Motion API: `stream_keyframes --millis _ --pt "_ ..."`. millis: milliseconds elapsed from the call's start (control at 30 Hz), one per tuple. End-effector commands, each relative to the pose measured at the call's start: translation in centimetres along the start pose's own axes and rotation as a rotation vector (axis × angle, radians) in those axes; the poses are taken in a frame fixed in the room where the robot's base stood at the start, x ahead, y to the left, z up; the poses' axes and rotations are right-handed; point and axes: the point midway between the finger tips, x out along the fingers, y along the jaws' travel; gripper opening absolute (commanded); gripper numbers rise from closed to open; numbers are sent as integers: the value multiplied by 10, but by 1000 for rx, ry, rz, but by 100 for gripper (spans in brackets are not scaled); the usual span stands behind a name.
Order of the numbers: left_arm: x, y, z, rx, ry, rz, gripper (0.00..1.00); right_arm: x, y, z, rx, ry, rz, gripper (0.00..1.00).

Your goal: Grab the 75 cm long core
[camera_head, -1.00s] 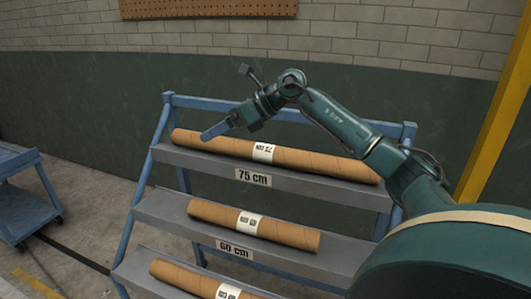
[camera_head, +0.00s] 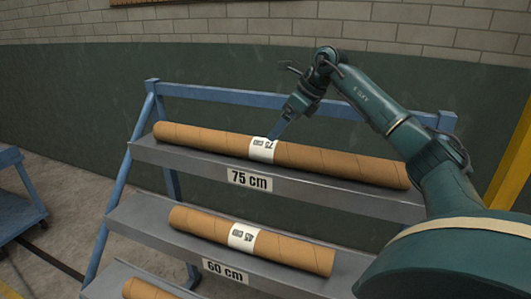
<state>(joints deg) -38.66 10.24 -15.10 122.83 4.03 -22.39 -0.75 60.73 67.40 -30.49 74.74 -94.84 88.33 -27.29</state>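The 75 cm core (camera_head: 340,163) is a long brown cardboard tube with a white label around its middle. It lies on the top shelf (camera_head: 370,201) of a blue rack, above a "75 cm" sign. My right arm comes in from the right, and its gripper (camera_head: 277,130) points down at the core's white label from behind and above. The blue fingertip overlaps the label's upper edge in the picture; I cannot tell whether it touches. Only one finger shows clearly, so its opening is unclear. My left gripper is not in view.
Another core (camera_head: 145,289) shows partly on the shelf below. A blue cart (camera_head: 15,205) stands at the left, and a yellow post (camera_head: 513,165) at the right. A wall is behind the rack.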

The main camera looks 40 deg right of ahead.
Motion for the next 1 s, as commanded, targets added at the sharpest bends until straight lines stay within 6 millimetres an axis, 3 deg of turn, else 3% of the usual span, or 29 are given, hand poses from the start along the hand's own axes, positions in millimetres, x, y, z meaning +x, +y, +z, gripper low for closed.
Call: stream_keyframes --millis 100,367,700,933,1000 --pt "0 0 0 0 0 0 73 20 0 0 1 1 1 85" --pt "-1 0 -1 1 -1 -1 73 35 -1 0 1 0 0 85" --pt "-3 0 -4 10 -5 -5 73 80 -5 -3 1 1 1 85" --pt "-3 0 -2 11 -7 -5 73 83 -5 -3 1 -1 -1 85" --pt "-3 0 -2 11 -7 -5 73 83 -5 -3 1 -1 -1 80"
